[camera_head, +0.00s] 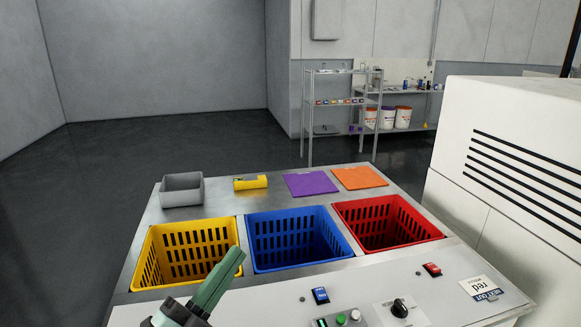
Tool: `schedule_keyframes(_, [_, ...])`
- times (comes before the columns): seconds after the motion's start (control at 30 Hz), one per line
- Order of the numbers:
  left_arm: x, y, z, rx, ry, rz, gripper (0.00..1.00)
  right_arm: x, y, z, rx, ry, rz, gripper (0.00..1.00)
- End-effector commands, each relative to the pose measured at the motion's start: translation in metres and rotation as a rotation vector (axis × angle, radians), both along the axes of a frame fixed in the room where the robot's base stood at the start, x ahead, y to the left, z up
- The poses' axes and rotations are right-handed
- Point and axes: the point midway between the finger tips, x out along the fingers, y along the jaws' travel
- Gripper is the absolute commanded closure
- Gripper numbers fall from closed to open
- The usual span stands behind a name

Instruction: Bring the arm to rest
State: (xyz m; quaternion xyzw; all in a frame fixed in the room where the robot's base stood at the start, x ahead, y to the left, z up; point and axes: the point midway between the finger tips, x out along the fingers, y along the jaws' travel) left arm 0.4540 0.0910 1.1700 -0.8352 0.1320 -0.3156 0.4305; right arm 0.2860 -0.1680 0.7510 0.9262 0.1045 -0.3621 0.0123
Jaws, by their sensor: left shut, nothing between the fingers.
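My left gripper (217,285) comes in at the bottom of the head view, its green fingers closed together with nothing between them. It points up and to the right, in front of the yellow crate (188,228) and the left edge of the blue crate (297,215). It hides part of the yellow crate's front right corner. I cannot tell how high above the bench it is. My right gripper is not in view.
A red crate (388,202), a grey tray (182,181), a yellow object (250,183), a purple mat (311,184) and an orange mat (360,178) are on the metal bench. The front panel has a blue button (320,295), a red button (432,269) and a black knob (399,307). A white machine (510,170) stands right.

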Motion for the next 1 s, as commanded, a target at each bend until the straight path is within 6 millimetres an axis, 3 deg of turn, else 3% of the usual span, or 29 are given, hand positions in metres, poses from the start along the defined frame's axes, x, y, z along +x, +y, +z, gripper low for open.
schedule_keyframes(0.1, [0.013, 0.050, -0.039, -0.188, 0.253, 0.202, 1.00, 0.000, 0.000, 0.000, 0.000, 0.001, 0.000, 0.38])
schedule_keyframes(0.2, [0.011, 0.087, -0.087, -0.308, 0.491, 0.358, 1.00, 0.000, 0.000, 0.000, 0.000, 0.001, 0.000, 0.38])
schedule_keyframes(0.27, [0.001, 0.105, -0.121, -0.368, 0.645, 0.443, 1.00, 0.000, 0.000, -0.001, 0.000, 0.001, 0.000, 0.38])
schedule_keyframes(0.4, [-0.042, 0.130, -0.198, -0.456, 1.002, 0.607, 1.00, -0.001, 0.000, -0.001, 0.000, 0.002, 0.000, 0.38])
schedule_keyframes(0.6, [-0.108, 0.135, -0.261, -0.495, 1.366, 0.721, 1.00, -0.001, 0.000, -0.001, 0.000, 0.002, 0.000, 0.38])
schedule_keyframes(0.8, [-0.167, 0.129, -0.294, -0.494, 1.634, 0.773, 1.00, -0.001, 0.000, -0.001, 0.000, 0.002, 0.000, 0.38])
schedule_keyframes(0.97, [-0.213, 0.121, -0.309, -0.479, 1.828, 0.793, 1.00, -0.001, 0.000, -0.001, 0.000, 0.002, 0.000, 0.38])
schedule_keyframes(1.0, [-0.211, 0.120, -0.313, -0.481, 1.826, 0.784, 1.00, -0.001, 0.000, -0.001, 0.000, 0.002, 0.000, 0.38])
